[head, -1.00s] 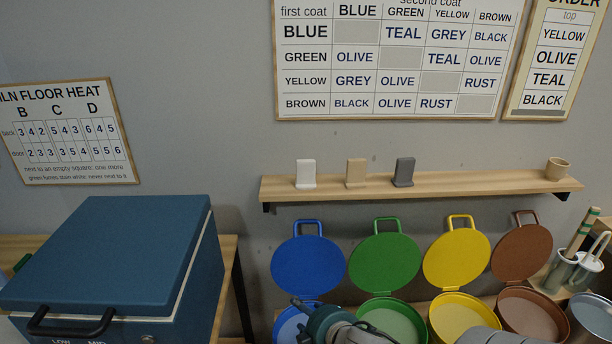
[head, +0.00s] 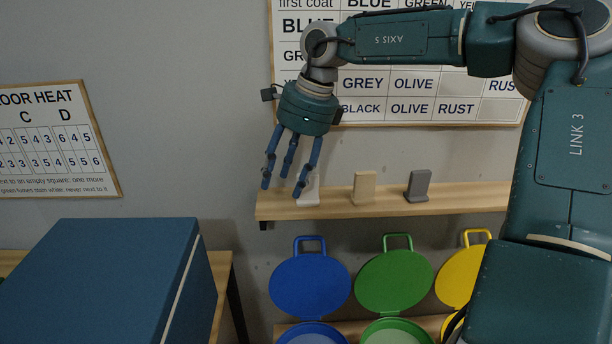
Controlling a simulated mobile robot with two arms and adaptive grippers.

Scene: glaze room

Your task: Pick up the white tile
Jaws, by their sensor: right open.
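The white tile (head: 311,196) stands upright at the left end of the wooden wall shelf (head: 440,195). It is partly hidden behind the fingers of my right gripper. My right gripper (head: 285,186) hangs with its blue fingers pointing down, open and with nothing seen between them. Its fingertips overlap the tile's left part in the head view; I cannot tell whether they touch it. My left gripper is not in view.
A beige tile (head: 364,187) and a dark grey tile (head: 418,186) stand to the right on the shelf. Below are open blue (head: 310,285), green (head: 394,281) and yellow (head: 458,277) lids. A blue kiln (head: 100,275) stands lower left. My right arm covers the right side.

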